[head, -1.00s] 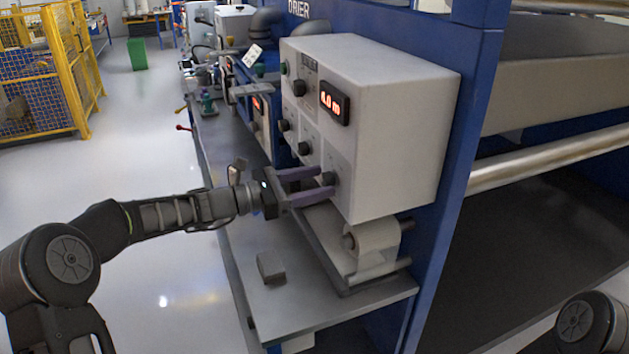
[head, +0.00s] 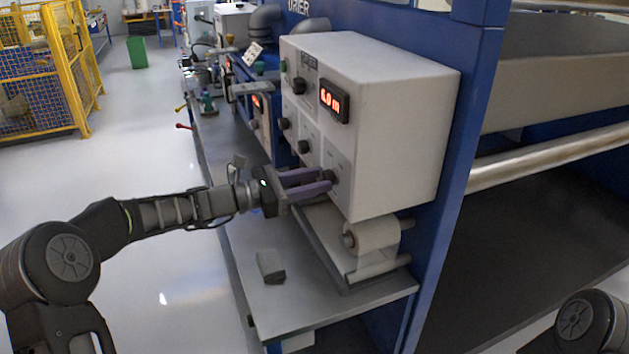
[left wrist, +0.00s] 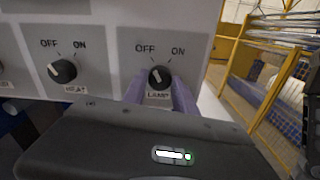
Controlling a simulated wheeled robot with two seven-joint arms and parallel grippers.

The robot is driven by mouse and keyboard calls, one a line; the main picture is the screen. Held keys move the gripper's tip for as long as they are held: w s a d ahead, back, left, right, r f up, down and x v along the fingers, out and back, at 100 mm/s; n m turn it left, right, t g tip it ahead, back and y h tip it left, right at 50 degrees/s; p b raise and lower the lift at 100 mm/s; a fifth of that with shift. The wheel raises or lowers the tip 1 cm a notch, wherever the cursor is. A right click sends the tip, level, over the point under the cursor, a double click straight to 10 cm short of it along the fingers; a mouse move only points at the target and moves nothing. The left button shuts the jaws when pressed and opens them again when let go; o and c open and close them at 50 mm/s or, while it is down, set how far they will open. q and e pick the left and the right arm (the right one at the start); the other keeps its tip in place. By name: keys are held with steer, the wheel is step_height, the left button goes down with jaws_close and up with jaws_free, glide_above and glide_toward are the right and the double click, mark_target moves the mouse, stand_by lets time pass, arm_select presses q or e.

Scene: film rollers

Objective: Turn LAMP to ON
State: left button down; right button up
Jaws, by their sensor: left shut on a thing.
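The LAMP knob (left wrist: 159,77) is a round black knob on the grey control panel, with OFF printed at its upper left and ON at its upper right. Its pale pointer mark appears to lean up and left, toward OFF. My left gripper (left wrist: 160,92) is shut on this knob, one purple finger on each side. In the head view the left gripper (head: 327,180) reaches from the left to the knob at the box's lower front corner. The fingers partly cover the LAMP label. My right gripper is not in view.
The HEAT knob (left wrist: 62,71) sits left of LAMP, its mark toward OFF. The control box (head: 400,130) has a red display (head: 334,101) and more knobs.

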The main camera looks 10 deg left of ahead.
arm_select(q)
steer(key=shift+f+m+b, duration=0.1)
steer(key=shift+m+b, duration=5.9)
steer(key=shift+b, duration=3.25)
steer(key=c, duration=1)
jaws_free()
steer(key=shift+s, duration=0.1)
